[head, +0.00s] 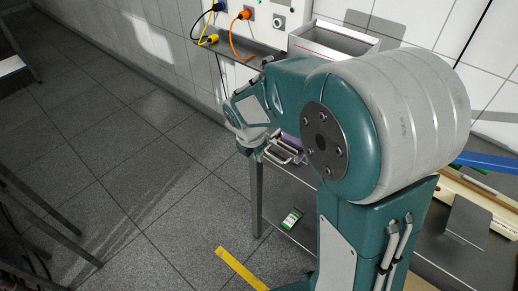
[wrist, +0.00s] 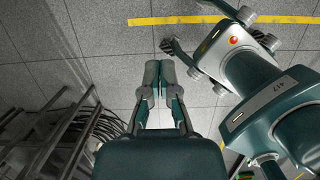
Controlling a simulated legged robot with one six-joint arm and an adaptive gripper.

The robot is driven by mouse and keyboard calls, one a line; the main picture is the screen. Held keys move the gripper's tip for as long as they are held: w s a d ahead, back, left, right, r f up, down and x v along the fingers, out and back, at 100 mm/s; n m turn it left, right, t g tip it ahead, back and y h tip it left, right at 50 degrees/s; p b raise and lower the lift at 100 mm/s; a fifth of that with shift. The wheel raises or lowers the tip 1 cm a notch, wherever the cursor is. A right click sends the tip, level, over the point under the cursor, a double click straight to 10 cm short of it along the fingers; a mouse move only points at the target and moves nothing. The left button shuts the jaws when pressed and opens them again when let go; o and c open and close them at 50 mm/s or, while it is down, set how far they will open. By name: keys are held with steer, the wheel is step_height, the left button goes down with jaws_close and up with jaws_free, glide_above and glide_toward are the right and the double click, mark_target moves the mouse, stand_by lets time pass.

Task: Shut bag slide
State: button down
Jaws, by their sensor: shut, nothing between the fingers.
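My gripper (wrist: 158,68) shows in the wrist view with its two fingers together and nothing between them. Bare grey floor lies beyond its tips. In the head view my arm reaches left, and its wrist end hangs beside the bench's left end. I cannot make out the bag slide for certain in either view. A small purple piece (head: 293,143) shows next to the wrist end at the bench, partly hidden by my arm; I cannot tell what it belongs to.
A grey bench (head: 288,184) stands right of its metal leg, with a green-and-white card (head: 292,219) in front. A white open box (head: 335,40) stands behind my arm. Metal frames and dark cables (wrist: 85,132) stand at left in the wrist view.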

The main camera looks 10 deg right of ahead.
steer(key=w+d+f, duration=0.3)
steer(key=d+f, duration=0.1)
steer(key=f, duration=0.2)
steer(key=shift+w+d, duration=0.1)
